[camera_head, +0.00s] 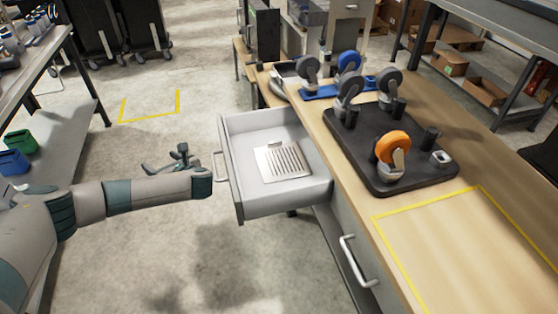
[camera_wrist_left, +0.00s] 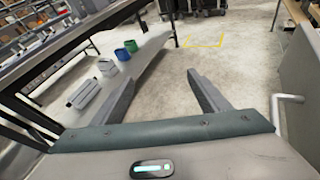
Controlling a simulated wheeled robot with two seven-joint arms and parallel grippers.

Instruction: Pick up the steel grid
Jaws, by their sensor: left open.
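The steel grid (camera_head: 281,162), a flat slotted metal plate, lies inside the open drawer (camera_head: 285,205) of the workbench in the head view. My left gripper (camera_head: 168,162) is to the left of the drawer, outside it and apart from its front. In the left wrist view the two fingers of my left gripper (camera_wrist_left: 160,90) are spread with nothing between them, above the floor. The grid does not show in the left wrist view. My right gripper is not in view.
The drawer's handle (camera_head: 219,165) faces my left arm. On the wooden workbench (camera_head: 470,240), a black board (camera_head: 380,160) holds casters, one with an orange wheel (camera_head: 393,146). The floor between is clear.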

